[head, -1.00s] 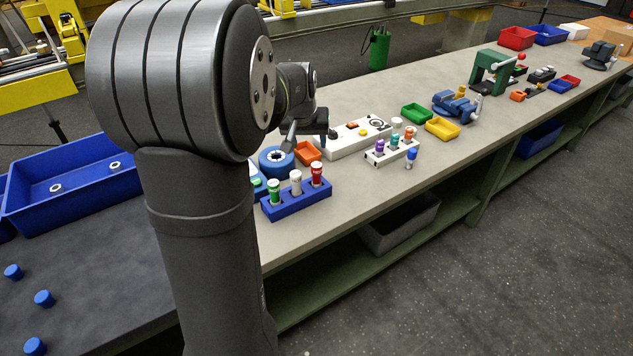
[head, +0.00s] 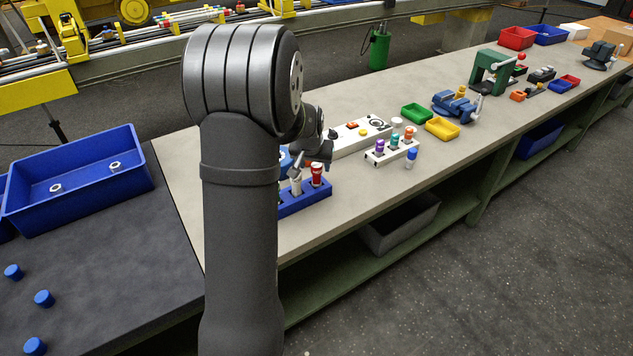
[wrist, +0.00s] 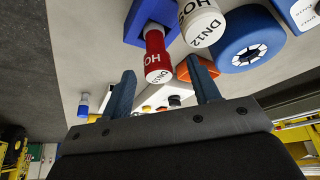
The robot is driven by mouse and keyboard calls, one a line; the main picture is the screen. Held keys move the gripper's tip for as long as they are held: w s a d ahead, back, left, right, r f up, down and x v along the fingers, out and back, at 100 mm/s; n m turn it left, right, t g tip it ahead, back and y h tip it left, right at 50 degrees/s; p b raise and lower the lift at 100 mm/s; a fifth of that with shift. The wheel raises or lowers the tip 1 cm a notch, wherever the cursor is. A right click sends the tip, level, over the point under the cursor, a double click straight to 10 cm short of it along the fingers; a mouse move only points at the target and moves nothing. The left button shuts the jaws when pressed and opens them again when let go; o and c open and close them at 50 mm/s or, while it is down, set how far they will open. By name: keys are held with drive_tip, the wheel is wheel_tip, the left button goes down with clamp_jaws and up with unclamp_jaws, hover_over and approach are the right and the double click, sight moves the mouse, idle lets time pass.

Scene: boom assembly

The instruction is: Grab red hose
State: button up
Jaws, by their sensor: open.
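The red hose (head: 316,174) is a short upright red cylinder with a white end, in the right slot of the blue holder (head: 305,202). In the wrist view the red hose (wrist: 156,52) shows its white printed end, next to a white hose (wrist: 203,22). My gripper (head: 307,166) is just by the hose tops in the head view. In the wrist view the jaws of my gripper (wrist: 163,68) are open and empty. The red hose lies between the fingertips' sight lines, apart from both fingers. The holder's left end is hidden behind my arm.
The bench's front edge is near the holder.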

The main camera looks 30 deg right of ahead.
sight(317, 179)
drive_tip(key=shift+x, duration=2.6)
drive_tip(key=shift+d, duration=0.15)
clamp_jaws()
